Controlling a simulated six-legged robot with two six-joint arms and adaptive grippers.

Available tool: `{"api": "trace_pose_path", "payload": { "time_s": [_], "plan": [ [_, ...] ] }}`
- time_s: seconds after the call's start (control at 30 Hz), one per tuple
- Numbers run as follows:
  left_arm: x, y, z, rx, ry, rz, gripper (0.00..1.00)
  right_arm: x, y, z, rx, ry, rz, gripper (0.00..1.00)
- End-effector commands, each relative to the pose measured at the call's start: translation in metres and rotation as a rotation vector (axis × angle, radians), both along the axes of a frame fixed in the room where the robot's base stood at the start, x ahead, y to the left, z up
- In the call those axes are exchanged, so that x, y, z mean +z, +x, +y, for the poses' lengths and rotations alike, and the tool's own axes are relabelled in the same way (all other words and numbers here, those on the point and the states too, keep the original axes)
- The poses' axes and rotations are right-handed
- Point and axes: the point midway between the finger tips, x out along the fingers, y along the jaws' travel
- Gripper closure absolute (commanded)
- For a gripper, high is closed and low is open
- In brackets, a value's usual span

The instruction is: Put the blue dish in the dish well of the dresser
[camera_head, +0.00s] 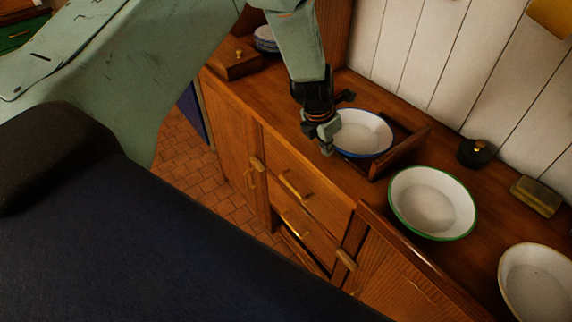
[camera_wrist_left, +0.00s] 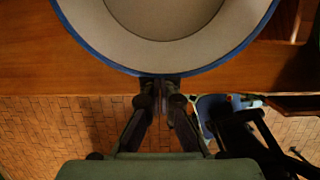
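The blue dish (camera_head: 362,133), white with a blue rim, is at the dish well (camera_head: 404,152), a wooden-edged recess on the dresser top. It covers much of the well; I cannot tell whether it rests on the bottom. My left gripper (camera_head: 325,134) points down at the dish's left rim. In the left wrist view the blue dish (camera_wrist_left: 165,52) fills the top, and the fingers of my left gripper (camera_wrist_left: 161,88) come close together at its near rim. A narrow gap shows between them; whether they pinch the rim is unclear. My right gripper is not in view.
A green-rimmed dish (camera_head: 432,202) and a pale-rimmed dish (camera_head: 537,284) stand to the right on the dresser. A black lidded pot (camera_head: 476,153) and a brush-like block (camera_head: 536,196) are near the wall. A wooden box (camera_head: 233,60) and a striped bowl (camera_head: 266,40) are at the far left end.

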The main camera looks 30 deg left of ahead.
Motion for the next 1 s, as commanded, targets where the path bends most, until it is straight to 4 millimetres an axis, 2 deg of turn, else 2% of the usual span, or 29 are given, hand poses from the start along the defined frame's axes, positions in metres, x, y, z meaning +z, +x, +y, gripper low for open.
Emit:
{"api": "trace_pose_path", "payload": {
  "time_s": [0.03,0.1,0.37,1.0],
  "plan": [
    [0.003,0.005,-0.002,-0.001,0.001,0.002,1.0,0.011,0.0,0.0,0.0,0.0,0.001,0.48],
    [0.003,0.013,-0.005,-0.001,0.0,0.002,1.0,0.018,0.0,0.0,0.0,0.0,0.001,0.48],
    [0.002,0.033,-0.013,0.0,-0.001,0.0,1.0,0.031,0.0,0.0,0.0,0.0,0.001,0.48],
    [0.0,0.036,-0.011,0.0,-0.002,0.002,1.0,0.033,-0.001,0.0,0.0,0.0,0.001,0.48]
  ]
}}
